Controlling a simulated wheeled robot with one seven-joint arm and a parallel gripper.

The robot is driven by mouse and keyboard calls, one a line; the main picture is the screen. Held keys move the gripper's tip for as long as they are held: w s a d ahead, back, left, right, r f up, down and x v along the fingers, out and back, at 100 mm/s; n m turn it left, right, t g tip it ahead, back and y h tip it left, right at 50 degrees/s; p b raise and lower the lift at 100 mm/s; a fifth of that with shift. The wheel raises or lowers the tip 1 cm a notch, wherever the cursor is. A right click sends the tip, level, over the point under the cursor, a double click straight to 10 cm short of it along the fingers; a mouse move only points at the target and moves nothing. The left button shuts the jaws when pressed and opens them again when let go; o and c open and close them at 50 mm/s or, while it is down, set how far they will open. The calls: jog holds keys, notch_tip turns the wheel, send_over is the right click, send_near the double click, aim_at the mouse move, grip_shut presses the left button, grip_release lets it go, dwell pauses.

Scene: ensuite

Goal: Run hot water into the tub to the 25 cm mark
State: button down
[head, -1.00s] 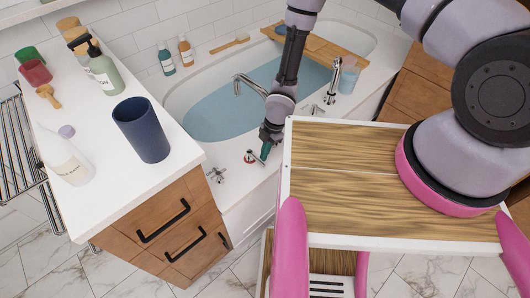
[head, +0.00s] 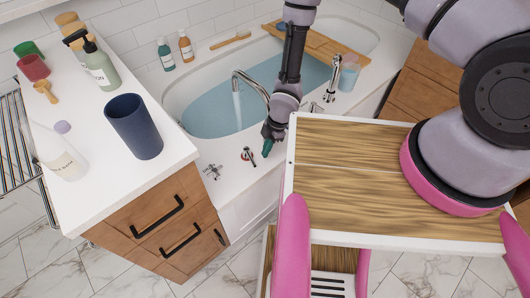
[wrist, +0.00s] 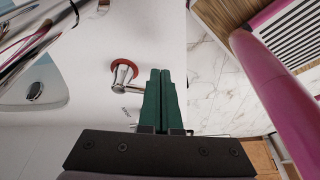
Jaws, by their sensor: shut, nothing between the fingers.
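The white tub (head: 172,103) holds blue water (head: 215,110). The curved chrome spout (head: 250,80) on its near rim has a stream of water (head: 237,104) falling from it. The hot tap (head: 248,155), a chrome lever with a red ring, stands on the near rim; it also shows in the wrist view (wrist: 124,78). My gripper (head: 267,150) is just right of this tap. Its green fingers (wrist: 160,73) are shut together with nothing between them, beside the lever; I cannot tell whether they touch it. No depth mark can be made out.
A cross-handled chrome tap (head: 212,172) is left of the hot tap. A white counter (head: 100,190) with a dark blue cup (head: 134,127) and bottles stands at left. A wooden caddy (head: 315,48) spans the tub's far end. A chrome fitting (head: 331,75) stands on the rim.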

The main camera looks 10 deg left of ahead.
jog(key=v, duration=1)
jog(key=shift+d, duration=0.35)
jog(key=shift+w+r, duration=0.1)
jog(key=shift+w, duration=0.05)
dwell(6.5)
